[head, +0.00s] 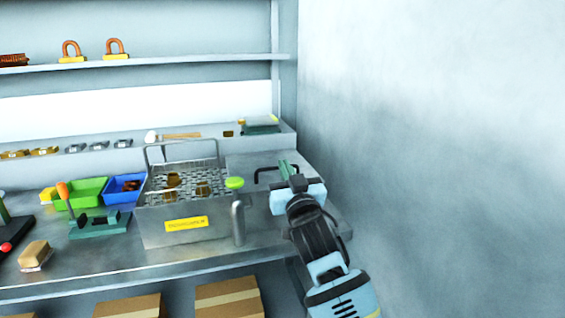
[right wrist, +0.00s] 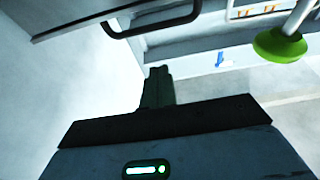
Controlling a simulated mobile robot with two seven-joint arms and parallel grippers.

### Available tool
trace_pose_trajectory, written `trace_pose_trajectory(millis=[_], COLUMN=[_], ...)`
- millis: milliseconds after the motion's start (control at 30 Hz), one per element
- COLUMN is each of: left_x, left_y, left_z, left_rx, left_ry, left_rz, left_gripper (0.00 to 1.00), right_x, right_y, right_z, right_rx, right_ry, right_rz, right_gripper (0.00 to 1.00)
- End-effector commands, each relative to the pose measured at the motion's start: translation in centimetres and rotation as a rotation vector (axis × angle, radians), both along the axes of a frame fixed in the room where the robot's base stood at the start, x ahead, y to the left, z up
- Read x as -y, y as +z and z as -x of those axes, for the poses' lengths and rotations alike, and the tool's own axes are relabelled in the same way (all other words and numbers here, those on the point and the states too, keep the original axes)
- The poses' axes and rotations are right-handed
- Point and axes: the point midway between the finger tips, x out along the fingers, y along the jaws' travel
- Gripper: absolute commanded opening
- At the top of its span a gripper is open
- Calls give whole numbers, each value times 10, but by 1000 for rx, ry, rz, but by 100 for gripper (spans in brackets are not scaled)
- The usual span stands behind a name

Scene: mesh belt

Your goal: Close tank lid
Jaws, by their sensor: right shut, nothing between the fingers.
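The metal tank (head: 160,226) stands on the bench with a yellow label on its front. It is open at the top, and a wire basket (head: 205,164) with several brownish parts shows in it. To its right is a flat grey panel, seemingly the lid (head: 243,162), with a black bar handle (head: 262,172). The handle also shows at the top of the right wrist view (right wrist: 150,29). My right gripper (head: 286,168) is shut and empty, its green fingertips close to the handle; contact cannot be told. The fingers also show in the wrist view (right wrist: 157,87). My left gripper is not in view.
A green knob (head: 235,183) on a metal pipe stands at the tank's front right corner. Green (head: 84,193) and blue (head: 122,188) bins and a green fixture (head: 98,222) are to the left. A bare wall (head: 430,130) bounds the right side.

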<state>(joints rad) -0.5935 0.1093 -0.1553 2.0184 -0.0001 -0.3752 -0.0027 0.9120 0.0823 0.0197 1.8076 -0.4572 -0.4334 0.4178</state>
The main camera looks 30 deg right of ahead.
Motion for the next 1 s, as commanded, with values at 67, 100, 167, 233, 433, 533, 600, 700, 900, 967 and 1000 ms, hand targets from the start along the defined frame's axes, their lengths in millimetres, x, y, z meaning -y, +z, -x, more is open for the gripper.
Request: trace_pose_trajectory(millis=[67,100,167,233,433,533,600,700,900,967,1000], left_x=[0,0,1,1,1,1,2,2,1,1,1], left_y=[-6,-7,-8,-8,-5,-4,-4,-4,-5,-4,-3], left_z=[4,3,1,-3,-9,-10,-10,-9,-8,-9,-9], left_rx=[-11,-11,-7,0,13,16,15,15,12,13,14], left_ry=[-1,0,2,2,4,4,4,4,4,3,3], left_rz=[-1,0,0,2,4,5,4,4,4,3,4], left_gripper=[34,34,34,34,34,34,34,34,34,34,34], right_x=[-3,-4,-6,-8,-12,-12,-12,-12,-13,-14,-15], right_y=[-11,-15,-20,-24,-31,-32,-32,-31,-33,-39,-45], right_z=[14,21,30,38,53,55,56,56,56,57,58], right_rx=[-1,-1,0,1,5,6,6,6,1,-12,-27], right_ry=[-1,-1,-1,-1,-1,-1,-1,-1,0,4,7], right_rz=[-1,-1,0,-1,2,2,2,2,3,4,6], right_gripper=[0,0,0,0,0,0,0,0,0,0,0])
